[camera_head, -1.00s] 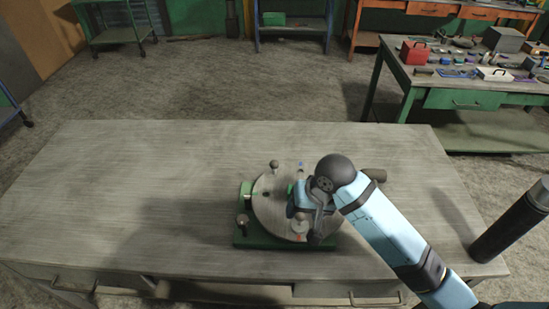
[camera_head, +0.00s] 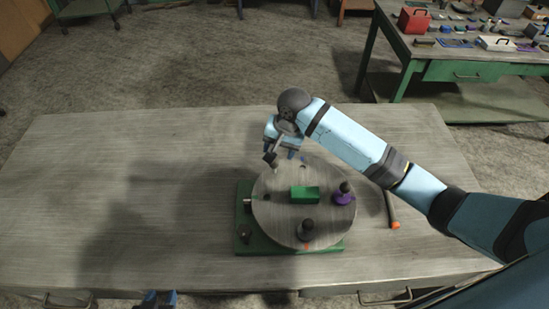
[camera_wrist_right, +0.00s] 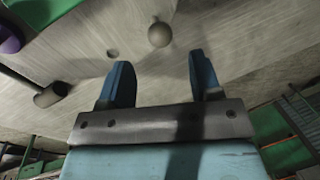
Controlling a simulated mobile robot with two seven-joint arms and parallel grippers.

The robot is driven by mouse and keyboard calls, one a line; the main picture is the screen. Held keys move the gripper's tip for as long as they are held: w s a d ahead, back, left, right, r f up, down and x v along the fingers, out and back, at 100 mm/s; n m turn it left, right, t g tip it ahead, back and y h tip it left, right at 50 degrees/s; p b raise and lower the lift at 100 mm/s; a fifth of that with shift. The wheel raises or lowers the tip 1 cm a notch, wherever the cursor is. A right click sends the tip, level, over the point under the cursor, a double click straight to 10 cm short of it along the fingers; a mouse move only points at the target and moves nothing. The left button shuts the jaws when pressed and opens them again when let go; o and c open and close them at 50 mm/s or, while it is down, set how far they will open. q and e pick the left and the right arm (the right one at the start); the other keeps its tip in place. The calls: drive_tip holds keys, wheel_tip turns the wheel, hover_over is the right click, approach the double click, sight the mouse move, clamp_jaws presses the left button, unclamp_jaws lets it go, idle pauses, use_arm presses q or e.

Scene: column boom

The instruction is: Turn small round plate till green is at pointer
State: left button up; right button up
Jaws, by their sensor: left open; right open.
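A grey round plate (camera_head: 278,216) lies on a green base (camera_head: 242,190) on the workbench. A green block (camera_head: 305,194) sits at the plate's middle. A purple-footed knob (camera_head: 344,195) stands at the plate's right and a dark knob (camera_head: 306,231) at its front, near a small orange-red mark. A pale pin (camera_head: 248,203) shows at the left rim; whether it is the pointer is unclear. My right gripper (camera_head: 280,153) is open above the plate's back-left edge, near another knob (camera_wrist_right: 160,33) ahead of its fingers (camera_wrist_right: 160,80). My left gripper (camera_head: 158,299) barely shows at the bottom edge.
A dark rod with an orange end (camera_head: 393,210) lies right of the plate. A small dark knob (camera_head: 245,233) stands on the base's front-left corner. The workbench's left half (camera_head: 100,190) is clear. A second, cluttered bench (camera_head: 470,50) stands behind at right.

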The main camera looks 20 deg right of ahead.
sight(276, 161)
drive_tip(key=x, duration=0.5)
drive_tip(key=shift+s+f, duration=0.1)
drive_tip(key=shift+s, duration=0.05)
drive_tip(key=shift+a+f, duration=0.1)
drive_tip(key=shift+f, duration=0.4)
drive_tip(key=shift+c, duration=0.2)
clamp_jaws()
